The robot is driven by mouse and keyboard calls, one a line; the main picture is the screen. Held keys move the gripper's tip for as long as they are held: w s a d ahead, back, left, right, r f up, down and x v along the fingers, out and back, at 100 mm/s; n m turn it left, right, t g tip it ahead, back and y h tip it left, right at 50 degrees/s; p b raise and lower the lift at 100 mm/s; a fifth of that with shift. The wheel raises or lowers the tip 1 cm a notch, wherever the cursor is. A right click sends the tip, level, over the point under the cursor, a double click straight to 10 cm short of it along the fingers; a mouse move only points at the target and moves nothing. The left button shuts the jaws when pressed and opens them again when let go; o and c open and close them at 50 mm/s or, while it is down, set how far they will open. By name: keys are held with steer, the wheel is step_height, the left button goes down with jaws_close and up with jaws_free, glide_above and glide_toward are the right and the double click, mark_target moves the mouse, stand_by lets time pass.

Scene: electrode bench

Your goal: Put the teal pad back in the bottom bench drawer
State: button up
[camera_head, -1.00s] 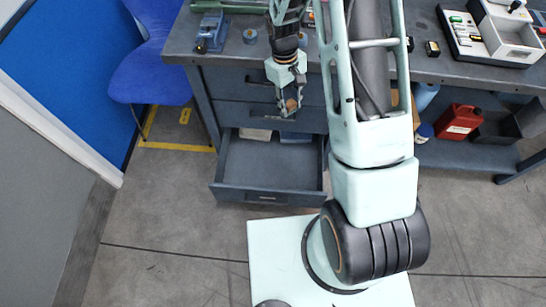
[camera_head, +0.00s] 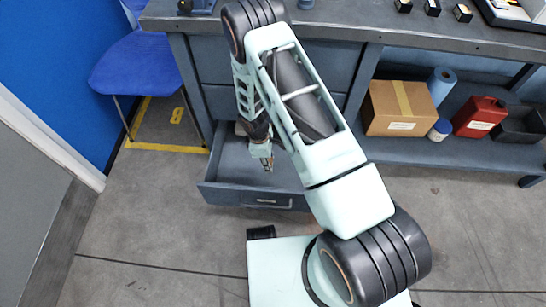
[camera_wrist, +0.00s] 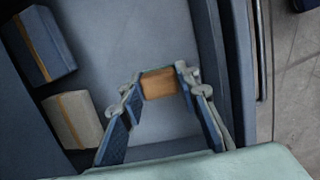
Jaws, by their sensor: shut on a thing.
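My gripper (camera_head: 267,165) reaches down inside the open bottom drawer (camera_head: 226,194) of the bench. In the wrist view, my gripper (camera_wrist: 160,73) is shut on a small block (camera_wrist: 159,86), which shows only an orange-brown face. A dark blue pad (camera_wrist: 43,42) with an orange-brown band lies in the drawer to the left. A beige pad (camera_wrist: 72,120) with a similar band lies nearer.
The drawer's side wall (camera_wrist: 210,45) runs close to the right of my gripper in the wrist view. A blue chair (camera_head: 145,70) stands left of the bench. A cardboard box (camera_head: 398,108) and a red canister (camera_head: 480,117) sit on the shelf at right.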

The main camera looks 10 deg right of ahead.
mark_target(271, 185)
step_height(271, 185, down, 16)
steer(key=b, duration=0.5)
steer(key=shift+s+f, duration=0.1)
steer(key=shift+f, duration=0.1)
steer(key=shift+f+b, duration=0.2)
steer(key=shift+b, duration=0.15)
steer(key=o, duration=1.2)
steer(key=r+p, duration=0.1)
steer(key=r, duration=0.3)
steer(key=a+r+p, duration=0.1)
steer(key=r, duration=0.3)
steer(key=a+r+p, duration=0.1)
steer(key=r+p, duration=0.1)
steer(key=r, duration=0.2)
steer(key=shift+r, duration=0.15)
